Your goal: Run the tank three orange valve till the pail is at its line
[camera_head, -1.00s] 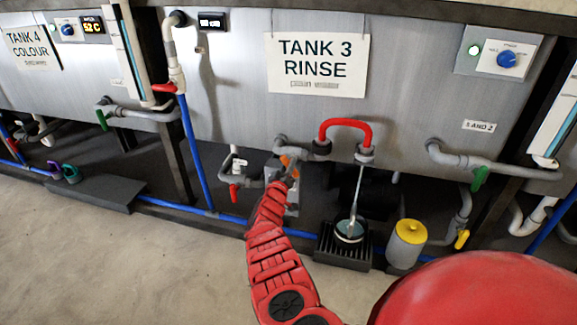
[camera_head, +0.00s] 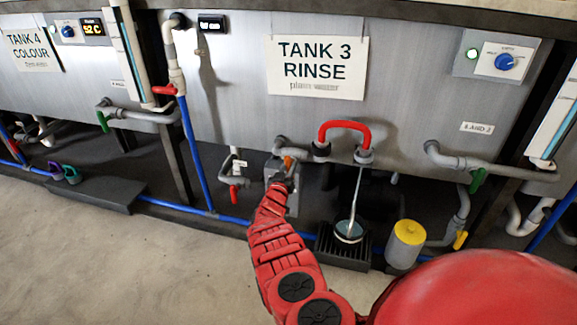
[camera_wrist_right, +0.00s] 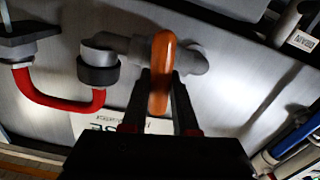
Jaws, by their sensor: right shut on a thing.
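The orange valve handle (camera_wrist_right: 161,70) stands between the two dark fingers of my right gripper (camera_wrist_right: 160,95), which is shut on it in the right wrist view. In the head view only a little of the orange handle (camera_head: 287,162) shows behind my right gripper (camera_head: 283,183), under the Tank 3 sign (camera_head: 317,67). A thin pale stream (camera_head: 356,192) runs down from the red pipe's (camera_head: 344,126) right end into the small pail (camera_head: 349,232). The pail's line is too small to make out. My left gripper is out of view.
The pail stands on a black slatted stand (camera_head: 342,253). A yellow-topped container (camera_head: 405,244) is to its right. A red-handled valve (camera_head: 234,192) and a blue pipe (camera_head: 195,150) are left of my gripper. The floor (camera_head: 150,250) in front is clear.

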